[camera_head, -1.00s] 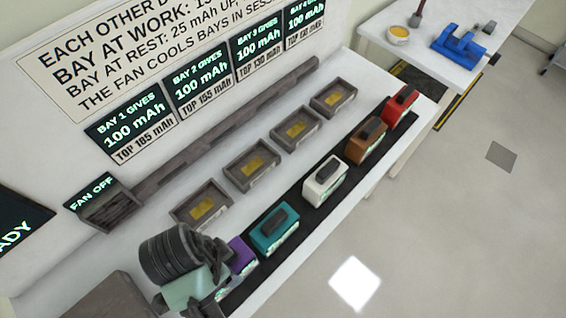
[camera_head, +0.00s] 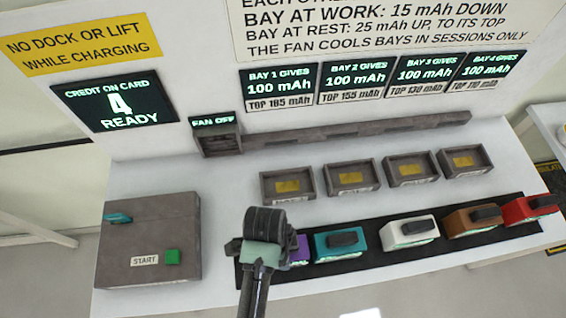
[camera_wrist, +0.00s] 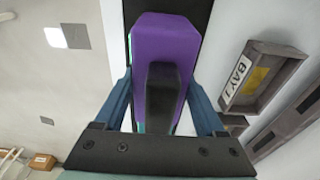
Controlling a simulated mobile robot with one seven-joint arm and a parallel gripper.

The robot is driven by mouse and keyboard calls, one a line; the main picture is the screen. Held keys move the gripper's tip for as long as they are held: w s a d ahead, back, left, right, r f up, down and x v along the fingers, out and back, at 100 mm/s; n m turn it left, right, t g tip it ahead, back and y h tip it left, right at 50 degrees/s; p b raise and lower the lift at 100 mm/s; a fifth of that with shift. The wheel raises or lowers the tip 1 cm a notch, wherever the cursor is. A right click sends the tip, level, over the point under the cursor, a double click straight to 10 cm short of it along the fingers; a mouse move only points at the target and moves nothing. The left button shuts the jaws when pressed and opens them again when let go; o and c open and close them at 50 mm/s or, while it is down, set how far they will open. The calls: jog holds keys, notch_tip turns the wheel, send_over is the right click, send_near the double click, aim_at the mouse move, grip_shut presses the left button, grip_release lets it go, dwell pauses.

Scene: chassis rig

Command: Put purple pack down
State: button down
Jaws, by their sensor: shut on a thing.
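The purple pack (camera_wrist: 165,45), with a dark handle block on top, fills the middle of the wrist view. My gripper (camera_wrist: 163,98) has one blue finger on each side of it and is shut on it. In the head view the purple pack (camera_head: 299,251) shows only in part, behind my gripper (camera_head: 268,250), at the left end of the black mat (camera_head: 350,266). I cannot tell whether its underside touches the mat.
Teal (camera_head: 341,245), white (camera_head: 408,232), brown (camera_head: 472,221) and red (camera_head: 530,209) packs stand in a row to the right. Behind them are several open bays, the nearest being bay 1 (camera_head: 268,195). A grey START box (camera_head: 125,240) stands left. The fan sign reads OFF.

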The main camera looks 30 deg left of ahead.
jog(key=shift+w+f, duration=0.1)
jog(key=shift+f, duration=0.65)
jog(key=shift+f, duration=0.15)
grip_release()
jog(key=r, duration=0.8)
jog(key=s+a+r, duration=0.1)
jog(key=r, duration=0.3)
jog(key=shift+a+r, duration=0.1)
